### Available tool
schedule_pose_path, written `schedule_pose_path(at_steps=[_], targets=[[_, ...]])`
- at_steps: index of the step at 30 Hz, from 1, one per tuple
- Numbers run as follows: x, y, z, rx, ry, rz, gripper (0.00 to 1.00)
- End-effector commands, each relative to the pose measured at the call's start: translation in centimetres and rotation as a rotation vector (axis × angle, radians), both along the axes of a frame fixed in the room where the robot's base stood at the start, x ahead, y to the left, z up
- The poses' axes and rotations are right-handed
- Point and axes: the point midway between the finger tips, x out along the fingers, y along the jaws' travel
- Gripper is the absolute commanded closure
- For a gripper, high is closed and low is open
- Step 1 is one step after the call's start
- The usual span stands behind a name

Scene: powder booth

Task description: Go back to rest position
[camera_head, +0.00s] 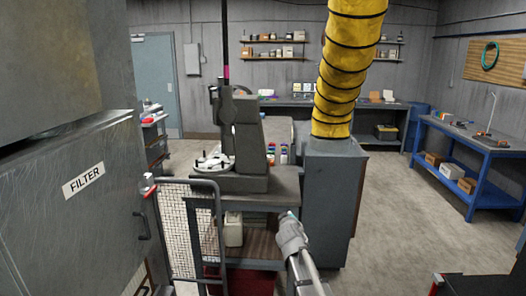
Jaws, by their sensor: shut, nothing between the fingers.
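Part of my own arm (295,246) rises from the bottom edge, right of the middle. It is a grey tube ending in a light grey joint with a pale tip. I cannot make out gripper fingers at or near this joint, so my gripper is not in view. The arm overlaps the lower right part of the grey bench (283,186) ahead. From this one view I cannot tell how far apart they are.
A grey machine (247,150) stands on the bench. A yellow duct (348,62) meets a grey cabinet (333,190) at right. A mesh gate (179,232) and filter housing (62,195) close the left. Open floor (415,230) lies before the blue workbench (470,140).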

Motion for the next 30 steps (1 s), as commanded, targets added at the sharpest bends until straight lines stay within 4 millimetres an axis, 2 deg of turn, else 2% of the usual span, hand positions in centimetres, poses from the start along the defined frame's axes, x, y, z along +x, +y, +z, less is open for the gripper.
schedule_pose_path(at_steps=[1,3,6,12,21,27,30], targets=[[-1.4,-1.3,-0.9,0.027,0.048,-0.044,1.00],[-3.0,-2.9,-2.3,0.065,0.122,-0.106,1.00],[-5.4,-4.8,-4.3,0.121,0.233,-0.187,1.00],[-11.3,-7.4,-8.1,0.233,0.464,-0.328,1.00],[-21.6,-8.7,-12.5,0.392,0.839,-0.482,1.00],[-28.1,-8.2,-13.8,0.476,1.075,-0.537,1.00],[-30.4,-7.8,-14.1,0.504,1.161,-0.548,1.00]])
